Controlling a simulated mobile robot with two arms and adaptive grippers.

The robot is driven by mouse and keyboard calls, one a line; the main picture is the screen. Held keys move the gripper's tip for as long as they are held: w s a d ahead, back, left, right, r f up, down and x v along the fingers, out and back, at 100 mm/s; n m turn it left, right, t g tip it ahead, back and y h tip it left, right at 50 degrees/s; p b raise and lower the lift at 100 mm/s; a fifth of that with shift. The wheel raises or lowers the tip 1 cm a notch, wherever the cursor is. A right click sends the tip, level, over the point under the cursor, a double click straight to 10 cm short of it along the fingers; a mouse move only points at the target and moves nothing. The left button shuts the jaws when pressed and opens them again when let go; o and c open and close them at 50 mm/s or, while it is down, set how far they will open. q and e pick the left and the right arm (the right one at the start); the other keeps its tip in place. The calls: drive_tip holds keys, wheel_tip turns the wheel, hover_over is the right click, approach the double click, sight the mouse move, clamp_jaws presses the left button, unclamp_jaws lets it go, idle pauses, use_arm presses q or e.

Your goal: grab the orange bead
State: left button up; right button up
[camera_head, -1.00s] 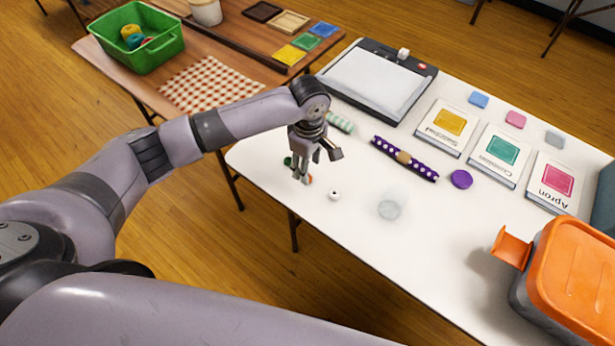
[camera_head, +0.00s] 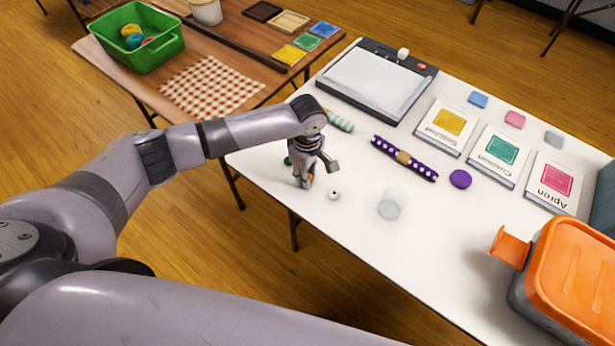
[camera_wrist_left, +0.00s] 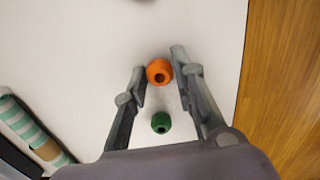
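The orange bead (camera_wrist_left: 159,71) lies on the white table, between the fingertips of my left gripper (camera_wrist_left: 158,76) in the left wrist view. The fingers are open on either side of it; the right finger looks closer to it than the left. In the head view the left gripper (camera_head: 304,182) points down at the table, and only a bit of the orange bead (camera_head: 310,181) shows beside its fingers. A green bead (camera_wrist_left: 160,122) sits nearer the palm in the wrist view. A white bead (camera_head: 334,195) lies just right of the gripper. My right gripper is not in view.
A clear cup (camera_head: 390,205), a purple lid-like disc (camera_head: 461,179) and a purple dotted roll (camera_head: 405,158) lie to the right. A striped green roll (camera_wrist_left: 22,122) is near the gripper. The table's edge (camera_wrist_left: 243,75) is close by.

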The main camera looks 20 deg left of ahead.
use_arm(q)
drive_tip(key=shift+c, duration=1.1)
drive_tip(key=shift+r, duration=0.1)
